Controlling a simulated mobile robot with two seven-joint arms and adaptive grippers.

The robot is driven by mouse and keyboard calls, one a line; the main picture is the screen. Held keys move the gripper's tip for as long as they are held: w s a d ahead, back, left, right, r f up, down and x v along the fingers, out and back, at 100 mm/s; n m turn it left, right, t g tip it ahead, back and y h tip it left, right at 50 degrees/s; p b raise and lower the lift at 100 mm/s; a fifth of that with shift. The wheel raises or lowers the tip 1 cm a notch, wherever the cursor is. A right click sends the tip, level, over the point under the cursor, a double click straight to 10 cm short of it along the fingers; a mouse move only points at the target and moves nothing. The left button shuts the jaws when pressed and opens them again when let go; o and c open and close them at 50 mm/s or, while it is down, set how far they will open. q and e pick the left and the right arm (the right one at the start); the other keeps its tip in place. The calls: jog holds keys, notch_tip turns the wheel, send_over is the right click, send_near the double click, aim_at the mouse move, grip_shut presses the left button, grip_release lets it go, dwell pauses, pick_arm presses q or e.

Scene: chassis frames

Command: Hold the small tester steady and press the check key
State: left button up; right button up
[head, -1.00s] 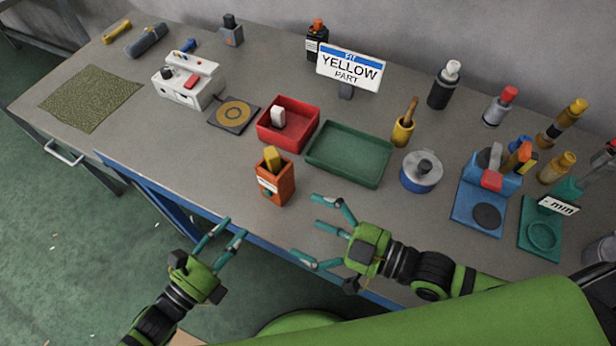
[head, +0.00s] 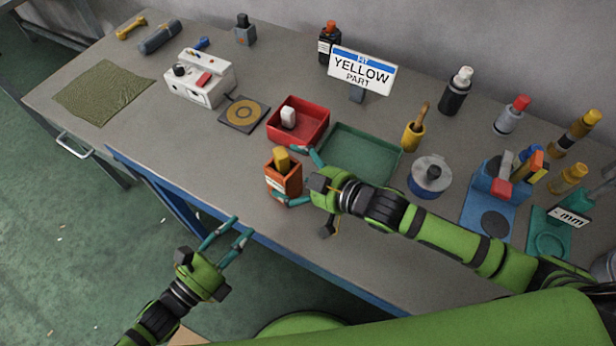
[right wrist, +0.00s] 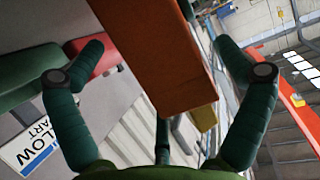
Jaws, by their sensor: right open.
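A small upright orange box (head: 285,181) with a yellow block (head: 282,159) on top stands near the table's front edge; it may be the small tester. My right gripper (head: 291,176) is open, its fingers on either side of the box. In the right wrist view the box (right wrist: 150,55) lies between the spread fingers (right wrist: 162,95), with the yellow block (right wrist: 205,118) at its end; contact cannot be told. My left gripper (head: 240,228) is open and empty, off the table's front edge. A white device (head: 200,82) with a red key (head: 204,79) stands further back left.
A red tray (head: 322,132) with a white piece and a green tray (head: 350,160) lie just behind my right gripper. A "YELLOW PART" sign (head: 361,70) stands behind them. The front-left table surface (head: 165,135) is clear.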

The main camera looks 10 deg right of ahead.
jog(key=shift+x, duration=1.2)
jog(key=c, duration=1.3)
pick_arm(q)
grip_shut()
pick_arm(e)
jog(key=shift+f, duration=0.1)
